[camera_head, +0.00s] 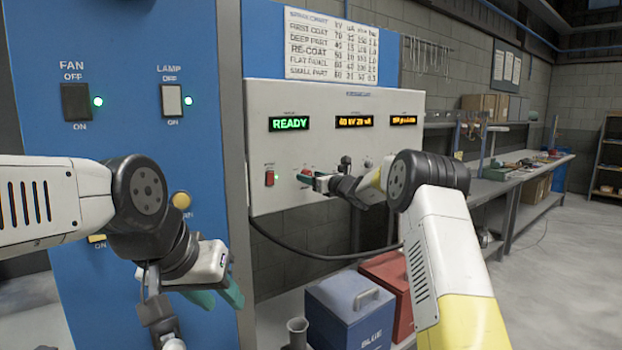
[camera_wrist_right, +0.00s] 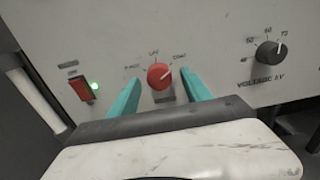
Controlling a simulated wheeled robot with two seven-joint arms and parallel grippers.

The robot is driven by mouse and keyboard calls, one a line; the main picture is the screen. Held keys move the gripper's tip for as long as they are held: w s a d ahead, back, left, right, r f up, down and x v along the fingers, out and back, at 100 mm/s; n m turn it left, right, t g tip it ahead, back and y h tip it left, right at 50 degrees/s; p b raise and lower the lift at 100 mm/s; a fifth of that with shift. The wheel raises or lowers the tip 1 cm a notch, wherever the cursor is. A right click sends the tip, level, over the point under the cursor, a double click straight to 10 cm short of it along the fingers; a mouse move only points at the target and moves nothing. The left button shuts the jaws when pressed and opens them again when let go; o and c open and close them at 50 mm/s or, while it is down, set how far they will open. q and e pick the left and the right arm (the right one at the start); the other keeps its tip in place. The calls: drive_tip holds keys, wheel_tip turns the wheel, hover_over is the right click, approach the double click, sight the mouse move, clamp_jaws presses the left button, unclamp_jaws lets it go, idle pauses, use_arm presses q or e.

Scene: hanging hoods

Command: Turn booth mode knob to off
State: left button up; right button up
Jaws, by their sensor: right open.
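A red rotary knob (camera_wrist_right: 159,75) sits on the grey control panel in the right wrist view. Its white pointer mark points up and right, toward the right-hand label of several around it. The labels are too small to read surely, so I cannot confirm it is the booth mode knob. In the head view the red knob (camera_head: 308,170) is small and partly hidden by my right gripper (camera_head: 313,178). The right gripper's teal fingers (camera_wrist_right: 161,84) are open, one on each side of the knob; contact is unclear. My left gripper (camera_head: 219,296) hangs low before the blue panel, its teal fingers apart and empty.
The grey panel (camera_head: 262,100) also has a lit red switch (camera_wrist_right: 82,89) left of the knob and a black voltage knob (camera_wrist_right: 269,53) to its right. The blue panel (camera_head: 110,30) with fan and lamp switches stands left. A blue box (camera_head: 335,310) and a red box (camera_head: 385,270) stand below.

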clamp_jaws()
idle(0.3)
drive_tip(key=shift+w+n, duration=0.1)
drive_tip(key=shift+n, duration=0.2)
drive_tip(key=n, duration=1.1)
idle(0.5)
